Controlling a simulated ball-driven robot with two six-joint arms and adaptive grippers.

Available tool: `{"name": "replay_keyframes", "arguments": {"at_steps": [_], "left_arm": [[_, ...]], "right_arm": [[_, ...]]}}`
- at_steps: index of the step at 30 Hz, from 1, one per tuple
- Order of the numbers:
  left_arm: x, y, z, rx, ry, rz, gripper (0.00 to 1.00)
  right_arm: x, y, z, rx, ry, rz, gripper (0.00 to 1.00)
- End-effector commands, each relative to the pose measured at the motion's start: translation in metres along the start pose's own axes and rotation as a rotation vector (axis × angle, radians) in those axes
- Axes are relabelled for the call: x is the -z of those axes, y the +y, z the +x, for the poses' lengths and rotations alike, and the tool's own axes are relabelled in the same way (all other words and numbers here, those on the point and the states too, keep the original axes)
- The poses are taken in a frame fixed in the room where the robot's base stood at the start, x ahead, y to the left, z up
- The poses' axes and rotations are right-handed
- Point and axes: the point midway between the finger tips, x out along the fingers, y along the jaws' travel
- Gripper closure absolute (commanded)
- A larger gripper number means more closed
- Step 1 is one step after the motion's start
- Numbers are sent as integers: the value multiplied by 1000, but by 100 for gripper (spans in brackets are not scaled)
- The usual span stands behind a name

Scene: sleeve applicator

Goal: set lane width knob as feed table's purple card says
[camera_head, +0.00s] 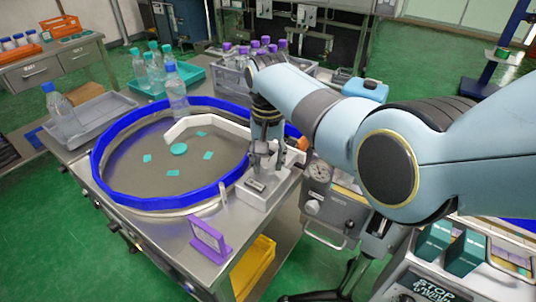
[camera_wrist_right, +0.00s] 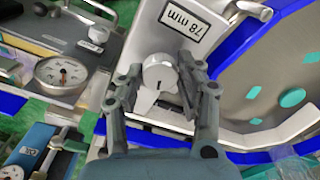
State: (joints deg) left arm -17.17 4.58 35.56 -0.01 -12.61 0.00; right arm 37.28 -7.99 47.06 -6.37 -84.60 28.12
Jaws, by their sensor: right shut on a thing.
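The lane width knob (camera_wrist_right: 159,72) is a round, light knob with a dark pointer line, in the right wrist view. It sits on a white block (camera_head: 262,193) at the feed table's edge, beside a readout (camera_wrist_right: 185,20) of 78 mm. My right gripper (camera_wrist_right: 160,78) has its fingers on both sides of the knob and is shut on it; in the head view the gripper (camera_head: 262,163) comes down onto the block and hides the knob. The purple card (camera_head: 209,240) stands on the table's front corner; its text is too small to read. My left gripper is not in view.
A round, blue-rimmed feed table (camera_head: 120,205) holds several teal pieces and a white guide rail (camera_head: 205,124). A bottle (camera_head: 176,92) stands at its far rim. A dial gauge (camera_wrist_right: 62,70) and another knob (camera_head: 312,207) are close by on the right.

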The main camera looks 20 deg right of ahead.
Motion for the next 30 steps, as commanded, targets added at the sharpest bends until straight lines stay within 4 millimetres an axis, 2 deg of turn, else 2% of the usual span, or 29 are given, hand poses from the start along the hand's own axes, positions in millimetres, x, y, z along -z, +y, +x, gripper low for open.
{"name": "replay_keyframes", "arguments": {"at_steps": [13, 30], "left_arm": [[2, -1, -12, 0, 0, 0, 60], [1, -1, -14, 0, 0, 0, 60]], "right_arm": [[1, 0, -1, 1, 2, 273, 96], [1, 0, -1, 1, 3, 333, 96]]}}
